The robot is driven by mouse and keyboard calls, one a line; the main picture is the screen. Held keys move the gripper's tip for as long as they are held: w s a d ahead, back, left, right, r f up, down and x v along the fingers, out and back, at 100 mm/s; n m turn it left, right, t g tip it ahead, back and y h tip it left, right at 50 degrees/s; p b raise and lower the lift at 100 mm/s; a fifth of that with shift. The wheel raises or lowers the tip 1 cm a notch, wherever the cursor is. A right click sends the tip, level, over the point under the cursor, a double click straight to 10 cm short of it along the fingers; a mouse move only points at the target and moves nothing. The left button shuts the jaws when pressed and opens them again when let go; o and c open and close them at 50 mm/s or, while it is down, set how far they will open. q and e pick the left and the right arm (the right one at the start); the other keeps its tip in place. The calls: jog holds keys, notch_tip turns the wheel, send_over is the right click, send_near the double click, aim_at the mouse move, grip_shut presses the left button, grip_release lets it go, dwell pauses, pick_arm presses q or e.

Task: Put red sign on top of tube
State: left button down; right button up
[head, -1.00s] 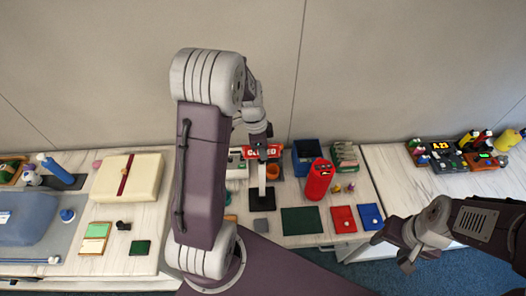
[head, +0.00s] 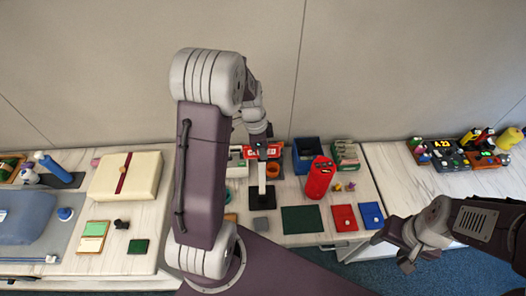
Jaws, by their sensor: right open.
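The red sign (head: 250,153) with white lettering stands above a white post (head: 262,172) on a black base (head: 261,198), near the middle of the table. My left gripper (head: 265,146) reaches down from above and overlaps the sign's middle. Its fingers are too small and covered to show whether they are shut on it. A red tube (head: 319,178) with a dark marking on its top stands to the right of the sign, slightly tilted in view. My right gripper (head: 402,261) is open and empty at the lower right, off the table's front edge.
A dark blue bin (head: 305,150) and a green-and-white box (head: 345,155) stand behind the tube. A dark green mat (head: 301,220), a red notebook (head: 344,218) and a blue one (head: 371,216) lie in front. My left arm hides part of the table.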

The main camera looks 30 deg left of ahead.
pick_arm(q)
jog(key=c, duration=1)
grip_release()
jog(key=shift+o, duration=0.2)
jog(key=shift+r, duration=0.1)
jog(key=shift+s+a+r+p, duration=0.1)
jog(key=shift+a+r+p, duration=0.05)
jog(key=shift+r+p, duration=1.2)
jog(key=shift+s+a+r+p, duration=0.1)
jog(key=shift+r+p, duration=0.95)
jog(key=shift+r, duration=0.55)
jog(key=shift+s+a+r+p, duration=0.1)
jog(key=shift+a+r+p, duration=0.05)
jog(key=shift+r+p, duration=1.2)
jog(key=shift+r, duration=0.1)
jog(key=shift+d, duration=0.1)
